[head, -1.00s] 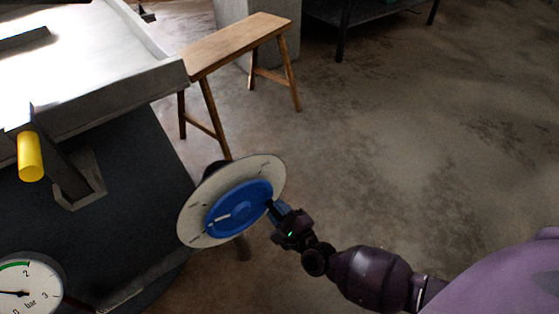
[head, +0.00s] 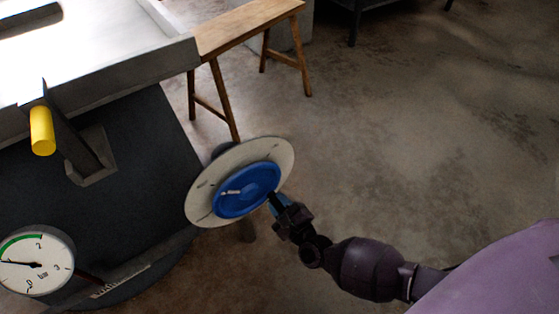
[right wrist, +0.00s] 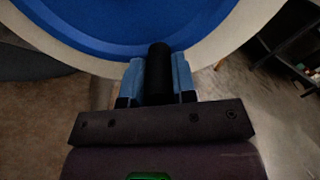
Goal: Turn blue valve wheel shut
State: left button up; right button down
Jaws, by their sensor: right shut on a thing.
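The blue valve wheel (head: 247,190) sits in front of a round cream dial plate (head: 204,199) with dark marks, at the side of the dark machine body. A short white mark shows on the wheel's face. My right gripper (head: 277,203) is at the wheel's lower right rim. It is shut on the wheel's black handle (right wrist: 159,72), which stands between the two blue finger pads in the right wrist view. The wheel's lower part (right wrist: 130,30) fills the top of that view. My left gripper is not in view.
A pressure gauge (head: 36,262) is at lower left, its needle pointing left below the 2. A yellow-handled lever (head: 42,131) stands on the machine below a pale tray edge (head: 120,92). A wooden bench (head: 245,27) stands behind. The floor at right is clear.

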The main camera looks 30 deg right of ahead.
aim_at(268, 174)
jog(key=shift+a, duration=0.4)
jog(key=c, duration=0.9)
grip_release()
jog(key=shift+d, duration=0.1)
jog(key=shift+d+r+p, duration=0.1)
jog(key=shift+r+p, duration=0.3)
jog(key=shift+r, duration=0.15)
jog(key=r+p, duration=0.2)
jog(key=r, duration=0.1)
jog(key=r+p, duration=0.2)
jog(key=r, duration=0.1)
jog(key=r+p, duration=0.1)
jog(key=r, duration=0.2)
jog(key=shift+w+r+p, duration=0.1)
jog(key=shift+w+p, duration=0.15)
jog(key=shift+p, duration=0.15)
pick_arm(q)
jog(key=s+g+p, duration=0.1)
jog(key=p, duration=0.2)
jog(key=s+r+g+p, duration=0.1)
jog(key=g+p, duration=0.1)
jog(key=p, duration=0.1)
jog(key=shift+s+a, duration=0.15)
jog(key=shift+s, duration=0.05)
pick_arm(e)
jog(key=r, duration=0.9)
jog(key=shift+s+r, duration=0.25)
jog(key=shift+r, duration=0.1)
